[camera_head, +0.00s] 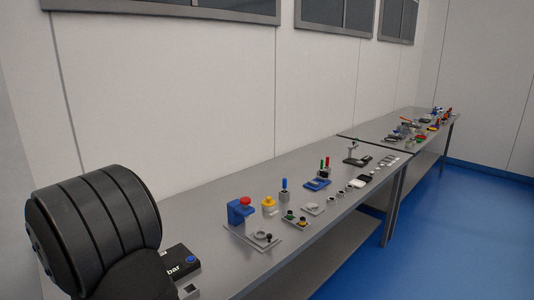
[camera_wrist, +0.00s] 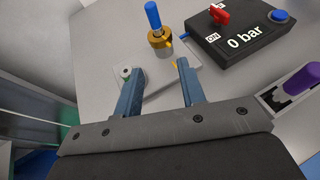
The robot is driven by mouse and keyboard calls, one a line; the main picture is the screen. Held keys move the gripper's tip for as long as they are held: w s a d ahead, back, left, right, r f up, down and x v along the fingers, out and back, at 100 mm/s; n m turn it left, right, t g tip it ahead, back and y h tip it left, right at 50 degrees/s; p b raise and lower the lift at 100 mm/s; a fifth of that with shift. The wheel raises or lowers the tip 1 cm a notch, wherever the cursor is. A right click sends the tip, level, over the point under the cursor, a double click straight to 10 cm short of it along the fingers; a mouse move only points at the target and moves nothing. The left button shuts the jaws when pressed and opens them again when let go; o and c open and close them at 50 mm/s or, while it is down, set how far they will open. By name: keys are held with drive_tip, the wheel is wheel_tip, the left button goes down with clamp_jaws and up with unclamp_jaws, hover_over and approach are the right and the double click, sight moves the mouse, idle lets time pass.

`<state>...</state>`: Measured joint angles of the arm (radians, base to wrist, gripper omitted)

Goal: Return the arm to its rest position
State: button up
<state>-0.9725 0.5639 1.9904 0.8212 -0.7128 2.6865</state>
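My gripper (camera_wrist: 160,70) shows in the wrist view with its two blue-grey fingers spread apart. Nothing is held between them. Beyond and below the fingertips lies a light grey plate (camera_wrist: 158,88) on the bench; the fingers hide part of it. A brass fitting with a blue handle (camera_wrist: 153,16) stands just past the fingertips. In the head view a large black ribbed part of my arm (camera_head: 95,225) fills the lower left; the gripper cannot be made out there.
A black box reading "0 bar" (camera_wrist: 245,38) with a red knob and blue button lies beyond the gripper. A purple-topped part (camera_wrist: 298,82) is at right. The grey bench (camera_head: 205,205) carries several fixtures, including a blue stand with red button (camera_head: 240,210). Blue floor (camera_head: 440,240) is clear.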

drive_tip(key=v, duration=0.7)
drive_tip(key=shift+s+d, duration=0.2)
drive_tip(key=shift+s, duration=0.1)
drive_tip(key=shift+a+r, duration=0.1)
drive_tip(key=w+a+r+m+t+h, duration=0.2)
drive_tip(key=a+m+h, duration=0.15)
drive_tip(key=a, duration=0.35)
drive_tip(key=s+a+f+m+g+h, duration=0.1)
drive_tip(key=s+a+f+m+h, duration=0.1)
drive_tip(key=s+a+m+h, duration=0.3)
drive_tip(key=shift+n, duration=0.35)
drive_tip(key=x, duration=1.8)
drive_tip(key=shift+w+a+r, duration=0.2)
drive_tip(key=shift+a, duration=0.1)
clamp_jaws()
